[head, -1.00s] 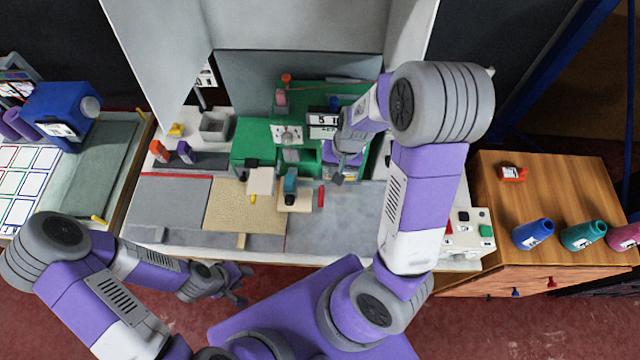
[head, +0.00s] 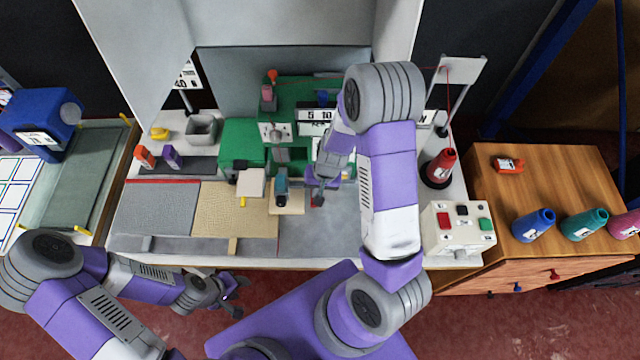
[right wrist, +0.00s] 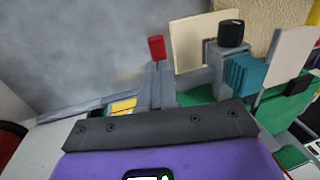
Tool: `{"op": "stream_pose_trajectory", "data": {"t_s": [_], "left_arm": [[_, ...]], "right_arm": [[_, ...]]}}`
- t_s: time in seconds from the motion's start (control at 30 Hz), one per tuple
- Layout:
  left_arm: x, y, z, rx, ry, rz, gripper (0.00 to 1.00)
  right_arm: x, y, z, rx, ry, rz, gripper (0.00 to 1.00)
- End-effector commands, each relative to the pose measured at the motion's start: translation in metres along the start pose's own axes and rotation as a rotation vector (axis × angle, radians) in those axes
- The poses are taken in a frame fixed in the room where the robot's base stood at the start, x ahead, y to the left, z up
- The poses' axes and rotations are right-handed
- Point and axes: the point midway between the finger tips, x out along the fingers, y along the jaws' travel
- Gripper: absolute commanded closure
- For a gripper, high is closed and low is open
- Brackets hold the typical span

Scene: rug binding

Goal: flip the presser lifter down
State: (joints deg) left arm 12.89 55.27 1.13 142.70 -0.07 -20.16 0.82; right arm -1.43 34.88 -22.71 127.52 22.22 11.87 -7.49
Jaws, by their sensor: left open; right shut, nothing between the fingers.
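The green sewing machine (head: 240,145) stands at the back middle of the table. In the right wrist view, a grey lever with a red tip (right wrist: 156,50), which looks like the presser lifter, stands upright just beyond my gripper. In the head view my right gripper (head: 318,198) is shut and empty at the machine's front right, and it largely hides the lever. I cannot tell whether they touch. My left gripper (head: 234,292) is open and empty in front of the table's front edge.
A beige rug piece (head: 230,212) lies on the table, left of centre. A control box (head: 458,230) and a red thread cone (head: 441,165) stand at the right. A grey bin (head: 201,130) is at the back left. Bottles stand on the wooden cabinet (head: 570,170).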

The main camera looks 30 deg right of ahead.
Motion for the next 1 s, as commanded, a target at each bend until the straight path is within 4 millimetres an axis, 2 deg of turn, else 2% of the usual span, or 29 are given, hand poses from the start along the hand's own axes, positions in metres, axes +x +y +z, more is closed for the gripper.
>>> {"op": "stream_pose_trajectory", "data": {"t_s": [0.13, 0.53, 0.83, 1.0], "left_arm": [[0.002, -0.001, 0.0, 0.0, 0.0, 0.0, 0.57], [0.003, -0.001, 0.0, 0.0, 0.0, 0.0, 0.57], [0.026, -0.01, -0.001, 0.0, 0.0, 0.0, 0.57], [0.027, -0.01, -0.001, 0.0, 0.0, 0.0, 0.57]], "right_arm": [[0.01, 0.0, 0.0, 0.0, -0.001, 0.0, 1.0], [0.011, 0.0, 0.0, 0.0, 0.0, 0.0, 1.0], [0.038, 0.005, 0.0, 0.0, -0.001, 0.0, 1.0], [0.04, 0.006, 0.001, 0.0, -0.002, 0.002, 1.0]]}}
